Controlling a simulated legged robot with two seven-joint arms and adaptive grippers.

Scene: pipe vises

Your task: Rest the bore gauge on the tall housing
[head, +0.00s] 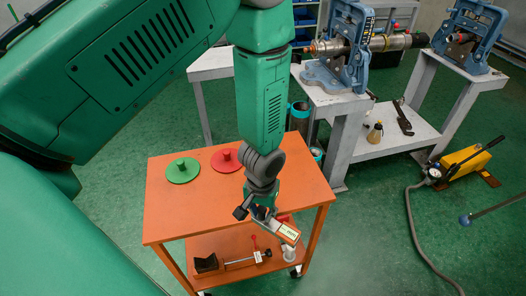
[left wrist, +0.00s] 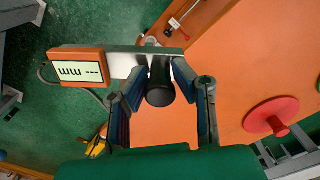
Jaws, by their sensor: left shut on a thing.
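The bore gauge (head: 287,233) has an orange-framed display box, which shows large in the left wrist view (left wrist: 80,66), with a grey bar and a dark round grip (left wrist: 160,88). My left gripper (head: 262,212) is shut on it, with a blue-padded finger on each side in the left wrist view (left wrist: 163,105). It holds the gauge near the front edge of the orange cart (head: 172,221). I cannot tell which thing is the tall housing. My right gripper is not in view.
A green disc (head: 182,171) and a red disc (head: 226,161), each with a stub, lie on the cart top. A clamp (head: 243,261) and a black block (head: 205,264) are on its lower shelf. Blue pipe vises (head: 347,50) stand on grey benches behind. A yellow pump (head: 463,161) is right.

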